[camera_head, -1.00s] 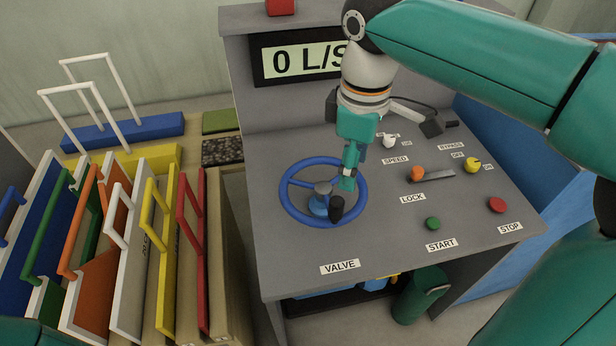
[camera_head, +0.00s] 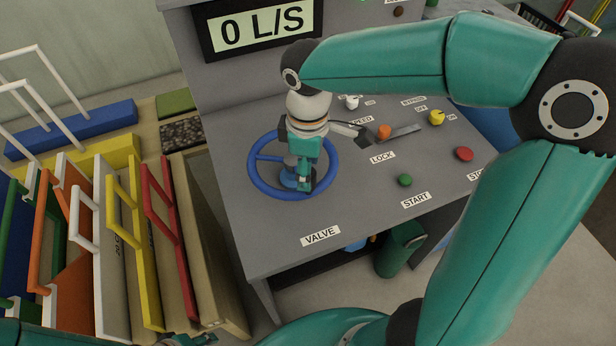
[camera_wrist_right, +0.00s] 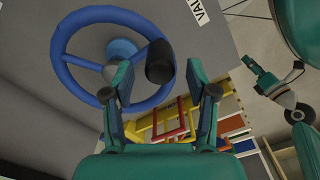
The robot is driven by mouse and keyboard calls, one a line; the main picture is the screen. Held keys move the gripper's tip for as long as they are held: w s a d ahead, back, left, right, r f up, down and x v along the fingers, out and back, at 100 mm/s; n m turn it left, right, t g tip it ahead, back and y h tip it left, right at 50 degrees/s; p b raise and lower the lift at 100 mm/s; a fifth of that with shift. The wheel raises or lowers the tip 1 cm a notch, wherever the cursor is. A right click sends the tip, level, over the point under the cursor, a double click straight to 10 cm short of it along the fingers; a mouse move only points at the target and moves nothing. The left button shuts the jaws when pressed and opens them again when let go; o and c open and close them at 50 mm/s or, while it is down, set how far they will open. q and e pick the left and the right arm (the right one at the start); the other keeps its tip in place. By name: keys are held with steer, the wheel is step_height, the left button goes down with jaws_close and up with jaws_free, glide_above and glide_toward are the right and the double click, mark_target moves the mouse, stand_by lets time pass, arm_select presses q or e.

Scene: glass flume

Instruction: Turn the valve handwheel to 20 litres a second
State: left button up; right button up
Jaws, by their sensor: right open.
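The blue valve handwheel (camera_head: 251,168) lies on the grey console, above the VALVE label (camera_head: 320,236). The display (camera_head: 258,29) reads 0 L/S. My right gripper (camera_head: 304,187) points down over the wheel's near right part and hides some of it. In the right wrist view my right gripper (camera_wrist_right: 157,78) is open, with the wheel's black knob (camera_wrist_right: 160,62) showing between its fingers; whether they touch it I cannot tell. The wheel (camera_wrist_right: 62,55) also shows there. My left gripper (camera_wrist_right: 262,82) shows at the right of that view, apart from the wheel; its jaws are unclear.
Right of the wheel are an orange lock knob (camera_head: 384,132), a green start button (camera_head: 405,180), a red stop button (camera_head: 464,154) and a yellow bypass knob (camera_head: 436,118). Panels with coloured handles (camera_head: 160,225) stand to the left. A green bin (camera_head: 398,252) stands below the console.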

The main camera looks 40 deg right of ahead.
steer(key=shift+f, duration=2.05)
steer(key=shift+c, duration=0.4)
jaws_close()
